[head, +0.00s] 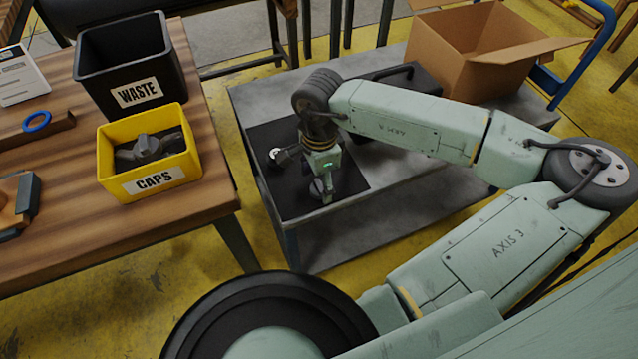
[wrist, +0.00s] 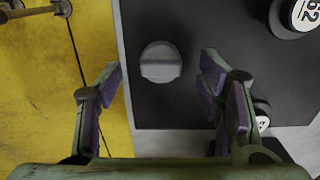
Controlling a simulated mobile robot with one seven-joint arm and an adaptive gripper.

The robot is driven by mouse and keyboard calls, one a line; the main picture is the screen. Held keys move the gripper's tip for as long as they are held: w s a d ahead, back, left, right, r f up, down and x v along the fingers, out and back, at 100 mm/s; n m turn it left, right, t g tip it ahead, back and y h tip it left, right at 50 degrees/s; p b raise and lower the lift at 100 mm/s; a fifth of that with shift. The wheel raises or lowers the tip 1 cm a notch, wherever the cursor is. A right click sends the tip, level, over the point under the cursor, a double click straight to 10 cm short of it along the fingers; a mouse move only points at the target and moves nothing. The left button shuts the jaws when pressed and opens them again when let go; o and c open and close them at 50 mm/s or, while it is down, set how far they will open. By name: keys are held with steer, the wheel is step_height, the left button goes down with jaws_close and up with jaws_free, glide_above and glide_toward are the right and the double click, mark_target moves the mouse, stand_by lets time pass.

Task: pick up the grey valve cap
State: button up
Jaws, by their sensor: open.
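A round grey valve cap (wrist: 161,62) with a raised bar across its top lies on a black mat (wrist: 185,105) in the wrist view. My gripper (wrist: 162,74) is open, one finger on each side of the cap in the picture, and I see no contact. The height of the fingers above the mat is hard to tell. In the head view my gripper (head: 306,172) points down over the black mat (head: 290,205) on the grey cart. There a grey round piece (head: 317,188) shows beside the near finger, partly hidden by it.
Black round pieces with white labels (wrist: 304,14) lie right of the cap; another (wrist: 262,118) is near the right finger. A yellow CAPS bin (head: 185,165) holding grey caps and a black WASTE bin (head: 165,75) stand on the wooden table. A cardboard box (head: 450,65) sits on the cart.

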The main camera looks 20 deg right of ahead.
steer(key=shift+f, duration=0.95)
steer(key=c, duration=0.9)
steer(key=shift+w+r, duration=0.1)
steer(key=shift+r, duration=0.05)
